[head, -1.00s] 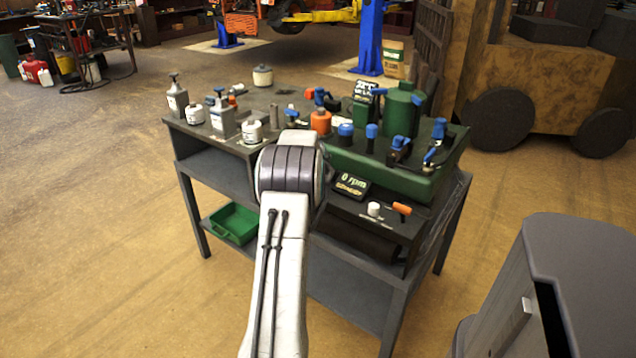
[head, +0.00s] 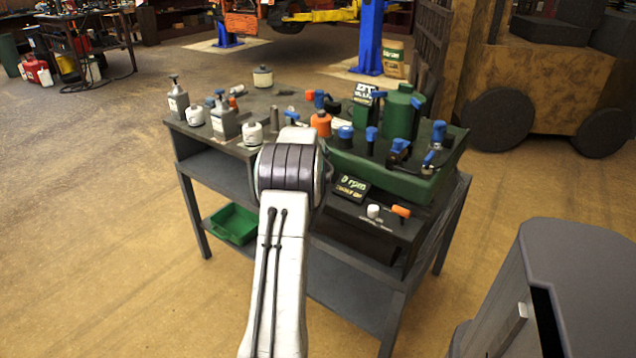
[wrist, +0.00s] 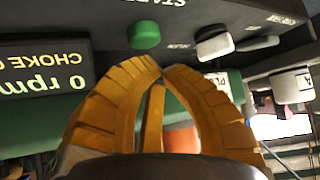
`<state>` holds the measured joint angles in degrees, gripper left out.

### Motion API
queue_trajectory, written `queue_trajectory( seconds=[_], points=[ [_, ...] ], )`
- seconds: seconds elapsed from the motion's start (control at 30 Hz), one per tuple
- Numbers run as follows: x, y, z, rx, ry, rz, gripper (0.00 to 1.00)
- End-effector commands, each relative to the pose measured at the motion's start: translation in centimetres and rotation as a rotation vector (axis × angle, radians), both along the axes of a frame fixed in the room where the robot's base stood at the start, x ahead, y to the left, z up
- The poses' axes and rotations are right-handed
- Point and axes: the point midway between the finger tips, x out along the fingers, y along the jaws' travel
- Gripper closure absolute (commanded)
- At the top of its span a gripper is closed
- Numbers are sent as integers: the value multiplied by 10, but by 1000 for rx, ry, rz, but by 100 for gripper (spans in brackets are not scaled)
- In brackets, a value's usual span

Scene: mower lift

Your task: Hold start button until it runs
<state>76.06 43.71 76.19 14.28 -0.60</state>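The green start button (wrist: 145,35) shows in the wrist view under an upside-down label on the dark panel (wrist: 95,12). My gripper (wrist: 162,69) has its yellow fingers drawn together at the tips, with nothing seen between them. The tips appear just below and right of the button in the picture; I cannot tell if they touch it. The display (wrist: 42,72) reads 0 rpm upside down, with a partly cut-off choke line. It also shows in the head view (head: 352,188). My arm hides the gripper and button in the head view.
A white knob (head: 374,211) and an orange handle (head: 401,211) sit right of the display. The green machine (head: 395,172) and several bottles crowd the workbench (head: 290,97). A grey cabinet (head: 578,262) stands at lower right. Open floor lies left.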

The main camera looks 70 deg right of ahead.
Motion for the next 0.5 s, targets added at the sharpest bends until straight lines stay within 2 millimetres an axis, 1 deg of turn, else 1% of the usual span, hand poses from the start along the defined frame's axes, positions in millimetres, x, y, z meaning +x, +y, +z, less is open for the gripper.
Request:
queue_trajectory(
  seconds=[0.33, 0.5],
  points=[
    [0, 0, 1, 0, 0, 0, 100],
    [0, 0, 8, -1, 0, 0, 100]
  ],
)
